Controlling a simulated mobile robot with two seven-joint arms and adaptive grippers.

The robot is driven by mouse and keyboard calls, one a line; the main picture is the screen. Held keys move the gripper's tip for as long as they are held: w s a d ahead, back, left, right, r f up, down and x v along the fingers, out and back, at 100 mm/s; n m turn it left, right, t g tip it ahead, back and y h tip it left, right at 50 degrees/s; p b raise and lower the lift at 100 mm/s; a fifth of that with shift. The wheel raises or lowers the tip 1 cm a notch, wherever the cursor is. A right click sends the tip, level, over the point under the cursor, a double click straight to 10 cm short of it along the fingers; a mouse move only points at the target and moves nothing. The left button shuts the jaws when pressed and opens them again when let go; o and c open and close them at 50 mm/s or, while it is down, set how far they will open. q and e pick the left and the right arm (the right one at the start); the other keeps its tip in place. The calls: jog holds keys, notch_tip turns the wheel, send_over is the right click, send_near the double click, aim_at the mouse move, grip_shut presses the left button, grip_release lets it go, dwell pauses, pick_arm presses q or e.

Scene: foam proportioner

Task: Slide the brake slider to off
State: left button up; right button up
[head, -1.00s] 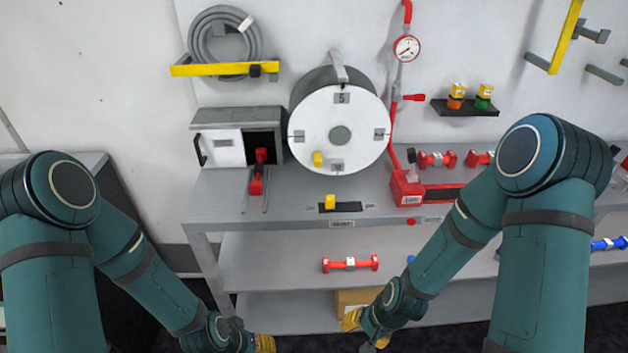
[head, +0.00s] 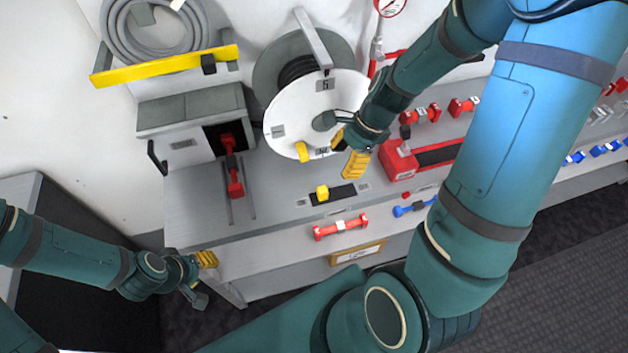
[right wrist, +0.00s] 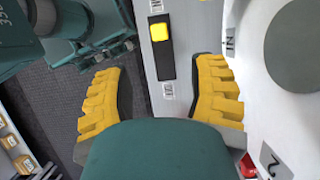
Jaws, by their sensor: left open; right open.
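The brake slider is a yellow knob (head: 322,193) in a black slot (head: 343,192) on the front part of the grey bench top. The knob sits toward the left end of the slot in the head view. In the right wrist view the knob (right wrist: 159,32) and slot show ahead, between the fingers. Small labels lie at the slot's ends, too small to read. My right gripper (head: 347,152) is open and empty above the bench, behind the slot and in front of the white disc. It does not touch the knob. My left gripper (head: 204,275) is open and empty, low at the bench's left front.
A white numbered disc on a reel (head: 290,115) stands close behind my right gripper. A grey box with a red handle (head: 234,177) is at left, a red block (head: 398,165) at right. Red fittings (head: 341,227) lie on the shelf below. Bench top around the slot is clear.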

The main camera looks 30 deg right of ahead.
aim_at(324, 189)
jog(key=b+x, duration=0.4)
jog(key=x, duration=0.9)
jog(key=shift+c, duration=0.4)
grip_shut()
jog(key=shift+s+d, duration=0.1)
